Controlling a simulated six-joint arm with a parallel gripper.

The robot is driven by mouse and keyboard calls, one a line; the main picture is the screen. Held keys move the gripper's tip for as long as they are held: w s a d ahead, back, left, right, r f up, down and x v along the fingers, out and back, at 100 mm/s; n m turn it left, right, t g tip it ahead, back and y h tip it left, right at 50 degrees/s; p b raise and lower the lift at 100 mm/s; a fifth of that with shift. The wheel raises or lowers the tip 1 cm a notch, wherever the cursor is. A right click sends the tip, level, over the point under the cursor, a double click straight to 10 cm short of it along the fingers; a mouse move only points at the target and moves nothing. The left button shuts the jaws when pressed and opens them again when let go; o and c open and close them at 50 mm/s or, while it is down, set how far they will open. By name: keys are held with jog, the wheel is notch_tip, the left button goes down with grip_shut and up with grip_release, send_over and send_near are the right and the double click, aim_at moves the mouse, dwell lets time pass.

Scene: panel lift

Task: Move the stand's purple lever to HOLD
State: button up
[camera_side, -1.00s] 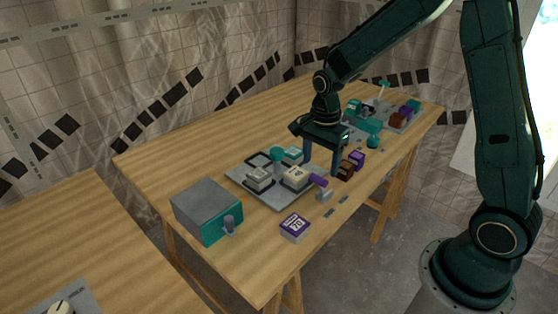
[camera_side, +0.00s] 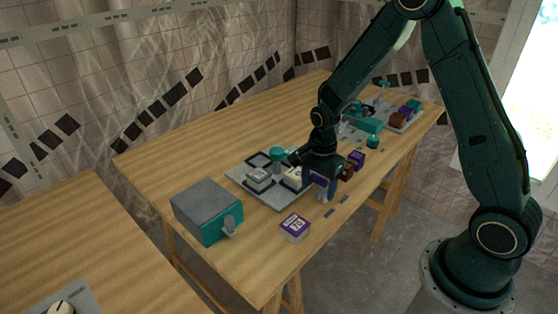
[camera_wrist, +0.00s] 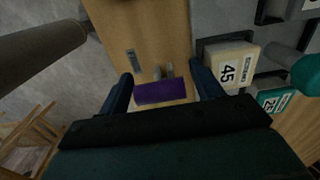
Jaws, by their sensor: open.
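The purple lever (camera_wrist: 160,92) lies between the two open fingers of my gripper (camera_wrist: 163,88) in the wrist view, with a gap on each side. In the side view my gripper (camera_side: 322,182) is low at the table's front edge, around the lever (camera_side: 316,180), and hides much of it. The lever's small grey stand (camera_side: 323,196) shows just below it. Grey marker strips (camera_wrist: 134,63) lie on the table beyond the lever in the wrist view. I cannot read a HOLD mark.
A grey tray (camera_side: 240,176) with several labelled blocks and a teal knob (camera_side: 278,155) is close beside my gripper. A purple labelled box (camera_side: 295,227) and a grey-teal box (camera_side: 207,210) stand nearer the camera. Brown and purple blocks (camera_side: 357,158) are behind.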

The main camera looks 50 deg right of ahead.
jog(key=c, duration=1.4)
jog(key=shift+d+r+y, duration=0.1)
jog(key=shift+d+y, duration=0.1)
jog(key=shift+y, duration=0.1)
jog(key=shift+d+r+y, duration=0.15)
jog(key=shift+d+y, duration=0.3)
jog(key=shift+y, duration=0.25)
jog(key=shift+d+r+y, duration=0.15)
jog(key=shift+d+y, duration=0.25)
jog(key=shift+y, duration=0.3)
jog(key=d+y, duration=0.2)
jog(key=y, duration=0.1)
jog(key=shift+d+r+y, duration=0.1)
jog(key=shift+y, duration=0.2)
jog(key=shift+d, duration=0.65)
jog(key=shift+d+f, duration=0.25)
jog(key=shift+d, duration=0.4)
